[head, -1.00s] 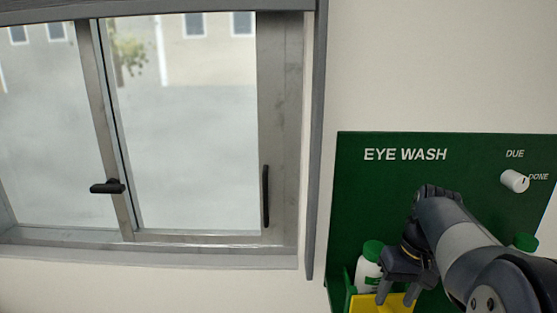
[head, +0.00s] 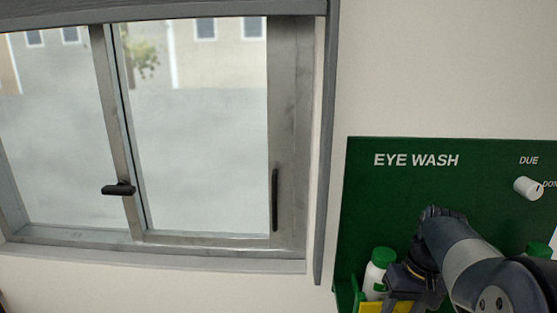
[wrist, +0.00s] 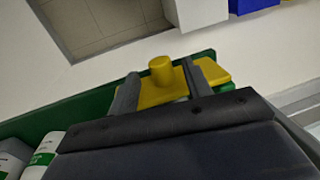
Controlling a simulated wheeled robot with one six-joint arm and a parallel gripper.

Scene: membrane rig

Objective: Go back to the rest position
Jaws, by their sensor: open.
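My gripper (head: 405,304) is low in front of the green eye wash board (head: 362,208), at the bottom edge of the head view. In the wrist view my gripper (wrist: 160,86) is open, its two dark fingers apart. A yellow piece with a round knob (wrist: 161,69) shows between and beyond the fingers. I cannot tell whether either finger touches it. Part of a yellow piece (head: 370,307) also shows left of my gripper in the head view.
A white bottle with a green cap (head: 378,270) stands left of my gripper. A white dial (head: 527,188) sits on the board's upper right. A metal-framed window (head: 290,130) with black handles is at the left. The wall between window and board is bare.

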